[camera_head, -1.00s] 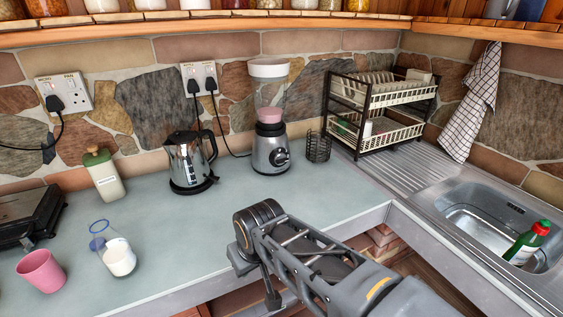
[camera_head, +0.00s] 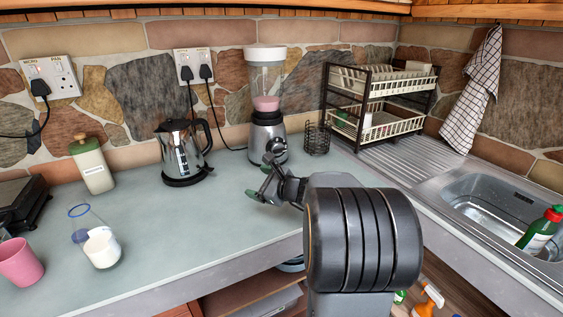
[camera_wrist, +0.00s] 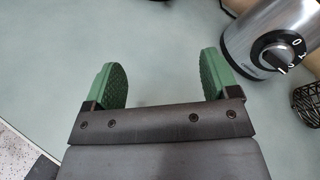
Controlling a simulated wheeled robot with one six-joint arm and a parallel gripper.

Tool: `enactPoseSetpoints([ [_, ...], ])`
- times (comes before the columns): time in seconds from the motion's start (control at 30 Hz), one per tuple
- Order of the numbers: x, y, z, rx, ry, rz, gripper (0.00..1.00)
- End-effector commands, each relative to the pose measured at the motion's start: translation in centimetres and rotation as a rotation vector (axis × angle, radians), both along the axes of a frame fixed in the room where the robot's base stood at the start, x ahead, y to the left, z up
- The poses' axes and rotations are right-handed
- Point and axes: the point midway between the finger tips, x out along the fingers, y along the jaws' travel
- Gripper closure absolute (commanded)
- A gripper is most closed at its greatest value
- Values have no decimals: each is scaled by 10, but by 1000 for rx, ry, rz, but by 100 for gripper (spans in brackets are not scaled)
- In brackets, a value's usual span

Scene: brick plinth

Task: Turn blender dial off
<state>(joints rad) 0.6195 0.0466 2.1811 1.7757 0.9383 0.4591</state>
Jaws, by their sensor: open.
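The blender (camera_head: 267,92) stands at the back of the counter, with a white lid, a clear jug holding something pink, and a silver base. In the wrist view the blender base (camera_wrist: 262,32) is at the upper right. Its black dial (camera_wrist: 278,56) shows there with white numbers around it; I cannot tell the exact setting. My gripper (camera_head: 262,186) is over the counter in front of the blender. In the wrist view its green-padded fingers (camera_wrist: 164,84) are apart and empty, left of the dial and not touching it.
A steel kettle (camera_head: 183,152) stands left of the blender. A black wire basket (camera_head: 317,139) is close on its right, with a dish rack (camera_head: 376,106) beyond. A glass jug of milk (camera_head: 100,246) and a pink cup (camera_head: 19,262) stand at left. The front middle counter (camera_head: 190,228) is clear.

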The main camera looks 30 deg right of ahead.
Motion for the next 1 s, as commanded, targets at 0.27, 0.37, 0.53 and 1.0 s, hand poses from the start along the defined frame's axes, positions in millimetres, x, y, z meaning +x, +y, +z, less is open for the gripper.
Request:
enactPoseSetpoints([
  [0.27, 5, -122, -17, 395, -139, -413, 19],
  [0.37, 2, -142, -19, 456, -169, -476, 19],
  [0.53, 12, -154, -19, 489, -186, -509, 19],
  [1.0, 97, -164, -18, 487, -186, -506, 19],
])
